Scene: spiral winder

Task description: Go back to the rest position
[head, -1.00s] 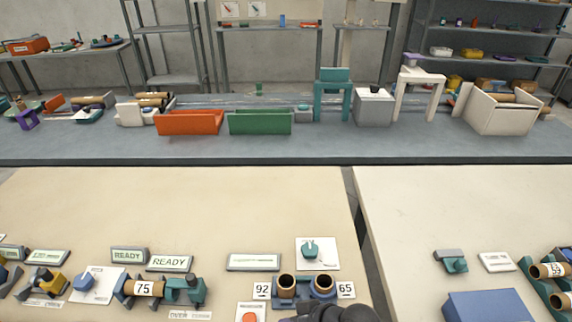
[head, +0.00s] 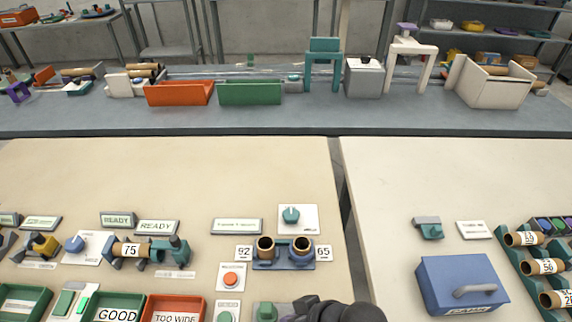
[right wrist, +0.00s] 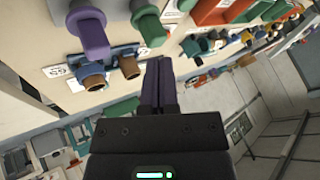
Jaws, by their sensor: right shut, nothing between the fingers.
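My right gripper shows in the right wrist view (right wrist: 160,85), its two dark fingers together with nothing between them. In the head view only a dark part of my right arm shows at the bottom edge, right of centre; its fingertips cannot be made out there. Near it stands a blue holder with two brown tubes (head: 283,251), between the labels 92 and 65. In the right wrist view the tubes (right wrist: 93,82) are left of the fingers and apart from them. My left gripper is not in view.
A green bin (head: 115,307) marked GOOD and a red bin (head: 174,308) marked TOO WIDE sit at the front left. A blue box with a grey handle (head: 461,284) and a rack of tubes (head: 527,265) stand on the right table. The middle of the cream table (head: 160,180) is clear.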

